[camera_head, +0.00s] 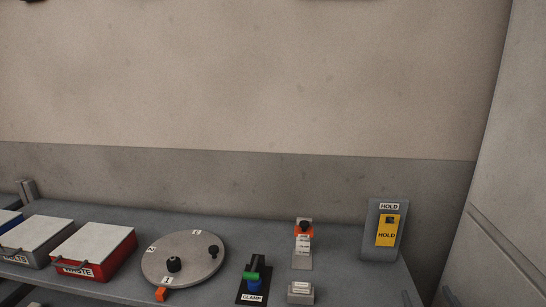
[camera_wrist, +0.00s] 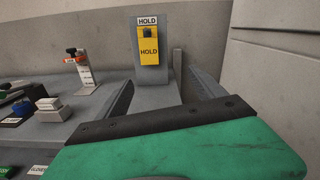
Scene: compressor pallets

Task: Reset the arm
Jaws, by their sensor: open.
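My gripper (camera_wrist: 160,86) shows in the wrist view, with its green body filling the lower part of the picture. Its two grey fingers are spread apart with nothing between them. The grey HOLD stand (camera_wrist: 155,96) with its yellow HOLD tag (camera_wrist: 149,52) is beyond the fingers, and I see no contact. In the head view the HOLD stand (camera_head: 383,249) is at the right end of the bench, with the yellow tag (camera_head: 387,231) on its face. My gripper does not show in the head view.
The grey bench (camera_head: 335,265) carries a numbered round plate (camera_head: 193,260), a CLAMP unit (camera_head: 253,284) with green and blue parts, a small post with an orange piece (camera_head: 303,231), and a small grey block (camera_head: 300,292). A red WASTE box (camera_head: 122,256) is at left. A wall stands behind.

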